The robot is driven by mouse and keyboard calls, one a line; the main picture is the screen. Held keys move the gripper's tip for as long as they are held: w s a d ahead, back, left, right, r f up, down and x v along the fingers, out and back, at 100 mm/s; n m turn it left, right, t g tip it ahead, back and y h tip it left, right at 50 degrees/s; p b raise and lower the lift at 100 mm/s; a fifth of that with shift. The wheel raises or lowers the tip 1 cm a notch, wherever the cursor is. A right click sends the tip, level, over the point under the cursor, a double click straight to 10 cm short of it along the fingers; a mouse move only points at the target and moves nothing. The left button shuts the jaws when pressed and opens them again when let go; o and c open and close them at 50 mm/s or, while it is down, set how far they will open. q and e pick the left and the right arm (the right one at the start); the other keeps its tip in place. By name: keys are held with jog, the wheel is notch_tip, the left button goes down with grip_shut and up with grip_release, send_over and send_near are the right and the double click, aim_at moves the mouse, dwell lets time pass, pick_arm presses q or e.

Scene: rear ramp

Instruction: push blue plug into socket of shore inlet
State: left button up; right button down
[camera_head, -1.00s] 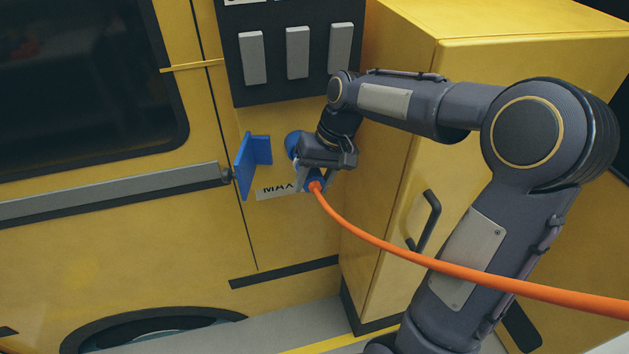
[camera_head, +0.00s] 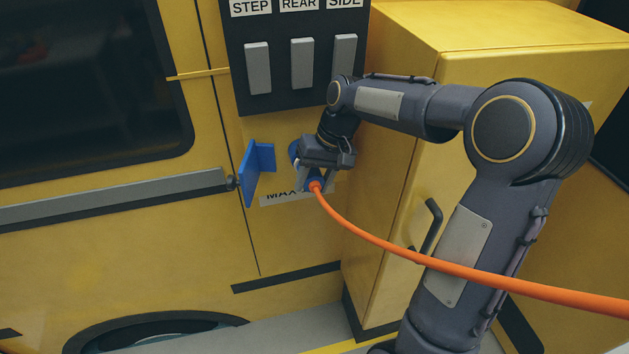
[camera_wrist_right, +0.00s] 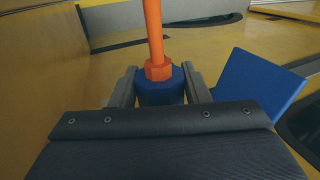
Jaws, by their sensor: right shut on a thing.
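The blue plug (camera_head: 314,183) with an orange collar and cable is held in my right gripper (camera_head: 315,178), at the yellow vehicle side. In the right wrist view the blue plug (camera_wrist_right: 160,91) sits between the two grey fingers of my right gripper (camera_wrist_right: 160,88), which are shut on it. The blue shore inlet (camera_head: 294,152) is mostly hidden behind the gripper; its socket does not show, so I cannot tell how deep the plug sits. The inlet's blue flap (camera_head: 256,168) stands open to the left, and the flap also shows in the wrist view (camera_wrist_right: 258,85). My left gripper is not in view.
The orange cable (camera_head: 450,268) runs from the plug to the lower right. A yellow cabinet (camera_head: 385,215) with a black handle (camera_head: 431,226) stands close on the right. A black switch panel (camera_head: 290,95) with grey switches is above. A grey rail (camera_head: 110,198) lies left.

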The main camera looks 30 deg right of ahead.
jog(key=c, duration=0.7)
grip_release()
jog(key=b+v, duration=0.1)
jog(key=v, duration=0.6)
jog(key=shift+d+r, duration=0.1)
jog(key=shift+r, duration=0.25)
jog(key=shift+s+r, duration=0.1)
jog(key=shift+s, duration=0.05)
jog(key=s+a+f+t, duration=0.2)
jog(key=s+a+f, duration=0.2)
jog(key=s, duration=0.6)
jog(key=s+a+f+n+t+b, duration=0.1)
jog(key=s+a+f, duration=0.3)
jog(key=s, duration=0.7)
jog(key=shift+s+f+t, duration=0.2)
jog(key=shift+t, duration=0.6)
jog(key=shift+f, duration=0.15)
jog(key=shift+c, duration=0.3)
